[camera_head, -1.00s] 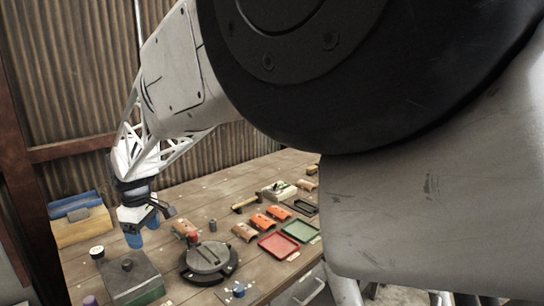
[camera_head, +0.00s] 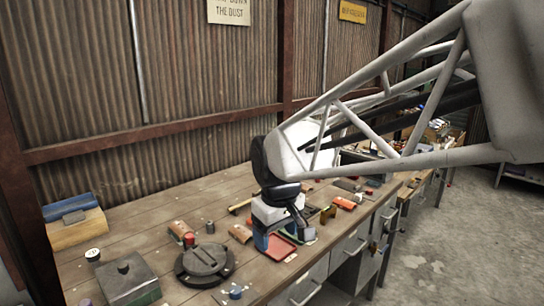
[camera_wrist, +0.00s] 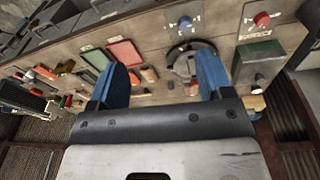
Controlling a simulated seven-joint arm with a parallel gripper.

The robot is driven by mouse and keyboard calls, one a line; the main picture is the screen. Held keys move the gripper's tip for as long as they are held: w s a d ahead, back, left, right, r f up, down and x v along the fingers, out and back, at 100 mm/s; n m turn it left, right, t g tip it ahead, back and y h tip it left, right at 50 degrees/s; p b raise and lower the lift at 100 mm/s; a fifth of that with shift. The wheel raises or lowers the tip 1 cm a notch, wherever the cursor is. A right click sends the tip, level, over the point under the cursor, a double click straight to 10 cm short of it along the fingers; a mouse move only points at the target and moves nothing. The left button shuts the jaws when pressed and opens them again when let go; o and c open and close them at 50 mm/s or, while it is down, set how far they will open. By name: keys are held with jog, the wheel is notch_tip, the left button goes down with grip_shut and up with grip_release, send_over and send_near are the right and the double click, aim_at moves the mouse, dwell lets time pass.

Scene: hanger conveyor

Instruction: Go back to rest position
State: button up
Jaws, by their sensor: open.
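My gripper (camera_head: 281,237) is open, with two blue fingers pointing down over the front part of the wooden workbench (camera_head: 140,227). Nothing shows between the fingers. In the wrist view my gripper (camera_wrist: 160,75) has its fingers spread wide, seen against the bench. A red tray (camera_head: 277,248) lies below and partly behind my gripper in the head view. The tray also shows in the wrist view (camera_wrist: 124,53), beside a green tray (camera_wrist: 97,60).
A round dark fixture (camera_head: 205,262) stands left of my gripper. A dark box (camera_head: 128,281) stands at the front left and a yellow-blue bin (camera_head: 75,227) farther back. Orange pieces (camera_head: 241,234) lie around. A corrugated wall (camera_head: 200,80) rises behind the bench.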

jog(key=s+d+f+m, duration=0.2)
jog(key=s+d+m, duration=0.2)
jog(key=s+d, duration=0.4)
jog(key=s+d+f+m+t, duration=0.1)
jog(key=s+d+f+m, duration=0.1)
jog(key=s+d, duration=0.7)
jog(key=shift+s+d+m, duration=0.25)
jog(key=shift+s+m, duration=0.55)
jog(key=shift+m, duration=0.1)
jog(key=shift+f+h, duration=0.1)
jog(key=shift+h, duration=0.2)
